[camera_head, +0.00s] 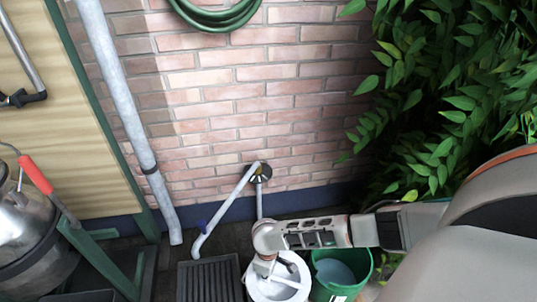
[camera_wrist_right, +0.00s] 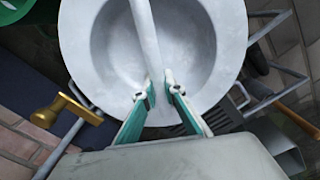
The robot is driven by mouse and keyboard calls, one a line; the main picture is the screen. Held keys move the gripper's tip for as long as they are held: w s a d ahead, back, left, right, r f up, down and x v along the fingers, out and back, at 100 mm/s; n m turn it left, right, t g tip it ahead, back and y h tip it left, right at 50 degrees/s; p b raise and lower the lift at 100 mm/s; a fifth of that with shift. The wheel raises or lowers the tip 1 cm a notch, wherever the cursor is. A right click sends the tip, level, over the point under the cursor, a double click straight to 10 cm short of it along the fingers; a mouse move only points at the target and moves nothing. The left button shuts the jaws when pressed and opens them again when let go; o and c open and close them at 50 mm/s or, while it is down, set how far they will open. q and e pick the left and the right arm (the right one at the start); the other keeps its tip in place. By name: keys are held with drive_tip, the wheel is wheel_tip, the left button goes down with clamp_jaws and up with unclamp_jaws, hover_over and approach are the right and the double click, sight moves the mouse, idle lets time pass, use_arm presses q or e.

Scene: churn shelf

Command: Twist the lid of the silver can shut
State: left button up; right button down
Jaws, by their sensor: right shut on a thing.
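The silver can shows from above as a pale grey round body with its lid (camera_head: 297,268) on top, low in the middle of the head view. In the right wrist view the lid (camera_wrist_right: 230,45) has a wide rim, a recessed dish and a straight bar handle (camera_wrist_right: 144,35) across it. My right gripper (camera_wrist_right: 158,88) is shut on the near part of the bar, with its teal fingers on either side. It reaches down over the lid in the head view (camera_head: 268,268). The can's sides are mostly hidden below the lid. My left gripper is not in view.
A green bucket (camera_head: 321,289) stands close at the can's right. A dark drain grate (camera_head: 209,283) lies to its left. A larger metal churn (camera_head: 35,260) with a red-handled lever (camera_head: 36,175) stands far left. Grey pipes (camera_head: 226,205) and a brick wall are behind; leaves crowd the right.

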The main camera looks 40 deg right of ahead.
drive_tip(key=shift+w, duration=0.1)
drive_tip(key=shift+a+r+n, duration=0.1)
drive_tip(key=shift+n, duration=0.3)
drive_tip(key=c, duration=2)
unclamp_jaws()
drive_tip(key=shift+c, duration=0.2)
wheel_tip(320, 180, up, 12)
